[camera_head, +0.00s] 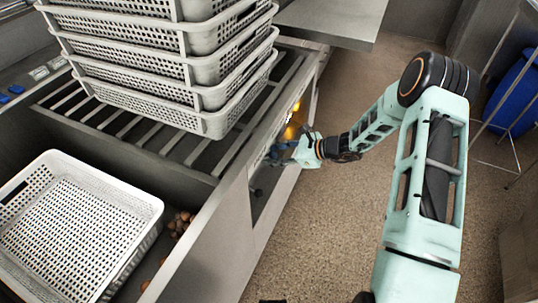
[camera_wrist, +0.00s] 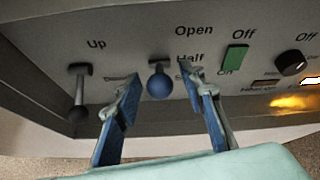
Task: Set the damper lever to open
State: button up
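The damper lever (camera_wrist: 160,84), with a dark blue-grey ball knob, is on the panel beside the words "Open", "Half" and a third, partly covered label. Its knob appears at about the level of the lower labels; its exact setting is hard to tell. My gripper (camera_wrist: 160,78) is open, with one blue-padded finger on each side of the knob and visible gaps between. In the head view my gripper (camera_head: 284,152) is at the front panel of the grey counter, and the lever cannot be made out there.
A second lever (camera_wrist: 80,98), under "Up", hangs close left of my gripper. A green switch (camera_wrist: 236,57) and a black dial (camera_wrist: 291,62) are to the right. Stacked perforated baskets (camera_head: 205,70) stand on the slatted counter; another basket (camera_head: 75,225) is at lower left.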

jog(key=v, duration=1)
jog(key=shift+r, duration=0.1)
